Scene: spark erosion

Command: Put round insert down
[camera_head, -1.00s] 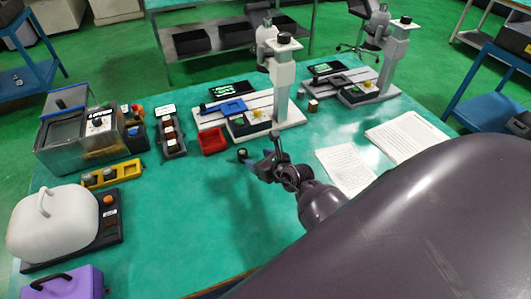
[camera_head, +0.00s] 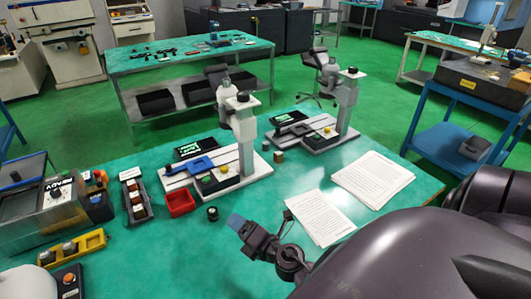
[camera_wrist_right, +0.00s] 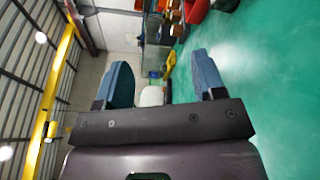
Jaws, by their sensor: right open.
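A small dark round piece, which looks like the round insert (camera_head: 212,213), stands on the green tabletop in front of the red bin. Nothing holds it. My right gripper (camera_head: 238,224) is just right of it in the head view, apart from it, with blue fingertips. In the right wrist view my right gripper (camera_wrist_right: 163,82) is open, its two blue fingers wide apart with nothing between them. The round insert cannot be made out in the wrist view. My left gripper is not in view.
A red bin (camera_head: 180,203) and a measuring stand (camera_head: 246,150) are behind the insert. A small brown block (camera_head: 279,157) stands by the second stand (camera_head: 345,110). Papers (camera_head: 318,218) lie to the right. A yellow holder (camera_head: 72,249) is at the left. The table's front middle is clear.

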